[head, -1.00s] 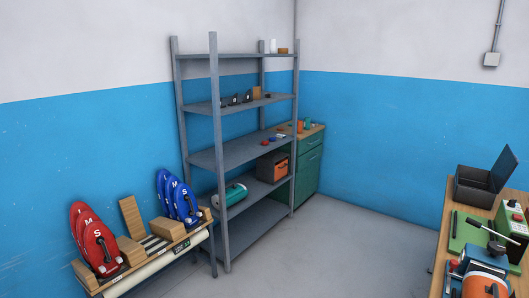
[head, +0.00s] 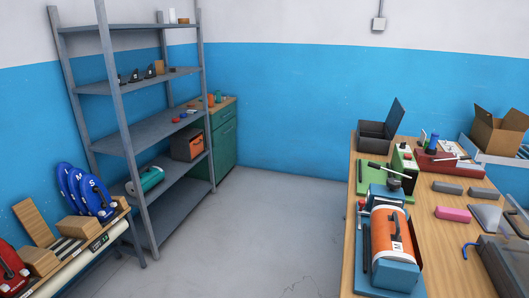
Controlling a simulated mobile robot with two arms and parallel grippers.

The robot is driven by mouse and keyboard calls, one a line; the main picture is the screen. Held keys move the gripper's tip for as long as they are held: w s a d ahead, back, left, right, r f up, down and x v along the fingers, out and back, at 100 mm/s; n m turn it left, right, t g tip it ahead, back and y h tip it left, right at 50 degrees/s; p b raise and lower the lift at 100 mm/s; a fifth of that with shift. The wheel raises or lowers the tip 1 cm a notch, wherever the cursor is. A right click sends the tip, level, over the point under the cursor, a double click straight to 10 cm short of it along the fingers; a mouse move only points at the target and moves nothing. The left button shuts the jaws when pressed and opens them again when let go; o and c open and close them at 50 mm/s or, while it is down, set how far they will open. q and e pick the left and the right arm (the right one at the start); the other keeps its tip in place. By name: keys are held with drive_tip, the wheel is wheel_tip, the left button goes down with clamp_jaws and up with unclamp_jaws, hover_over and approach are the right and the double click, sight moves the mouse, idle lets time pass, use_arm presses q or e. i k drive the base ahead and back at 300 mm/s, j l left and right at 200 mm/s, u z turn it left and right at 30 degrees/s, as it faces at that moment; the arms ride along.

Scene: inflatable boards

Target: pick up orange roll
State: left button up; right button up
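An orange roll (head: 380,230) with a black strap and a white "M" label lies on a blue stand (head: 390,282) at the near left end of the wooden workbench (head: 437,270), on the right of the view. Part of the roll's left side is hidden by the blue frame. Neither of my grippers is in view.
A green device (head: 372,182) and an open dark box (head: 375,140) stand behind the roll. A pink block (head: 453,214) and grey blocks lie to its right. A grey shelf (head: 165,125) and a rack with blue boards (head: 92,195) stand left. The floor (head: 255,235) between is clear.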

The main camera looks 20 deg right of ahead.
sight(393, 237)
drive_tip(key=z, duration=1.45)
